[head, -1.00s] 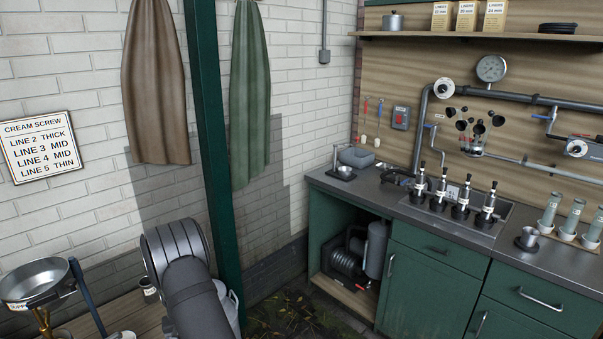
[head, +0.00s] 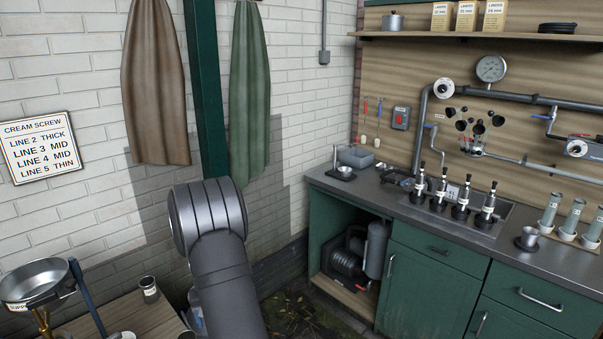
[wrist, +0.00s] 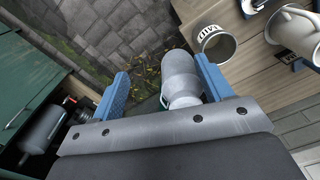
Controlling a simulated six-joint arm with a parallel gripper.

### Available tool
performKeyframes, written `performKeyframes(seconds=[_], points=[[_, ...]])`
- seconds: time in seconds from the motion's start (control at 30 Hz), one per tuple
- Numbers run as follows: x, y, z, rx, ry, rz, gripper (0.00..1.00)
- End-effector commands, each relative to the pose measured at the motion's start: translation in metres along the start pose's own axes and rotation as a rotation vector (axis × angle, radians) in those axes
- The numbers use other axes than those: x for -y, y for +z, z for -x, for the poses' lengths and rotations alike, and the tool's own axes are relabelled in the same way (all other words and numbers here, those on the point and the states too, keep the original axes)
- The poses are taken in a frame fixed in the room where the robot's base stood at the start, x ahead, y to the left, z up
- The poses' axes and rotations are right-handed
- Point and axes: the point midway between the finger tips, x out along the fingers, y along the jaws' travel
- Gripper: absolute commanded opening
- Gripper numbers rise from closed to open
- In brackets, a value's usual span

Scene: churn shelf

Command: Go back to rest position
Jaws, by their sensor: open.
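My gripper (wrist: 161,66) shows in the wrist view with its two blue fingers spread apart, open. A grey metal can (wrist: 180,78) appears between the fingers, lower down toward the floor and nearer the right finger; nothing looks gripped. In the head view only my grey arm shows, in front of the green post, and my gripper is hidden.
A labelled metal cup (wrist: 214,43) and a white jug (wrist: 293,30) stand on the wooden table at the right of the wrist view. A steel pan (head: 37,281) is at left in the head view. The dark counter (head: 400,205) is clear of my arm.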

Motion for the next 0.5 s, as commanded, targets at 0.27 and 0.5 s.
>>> performKeyframes(seconds=[0.27, 0.5], points=[[0.057, -0.005, 0.018, 0.000, 0.000, -0.019, 0.72], [0.102, -0.004, 0.034, -0.001, -0.001, -0.042, 0.72]])
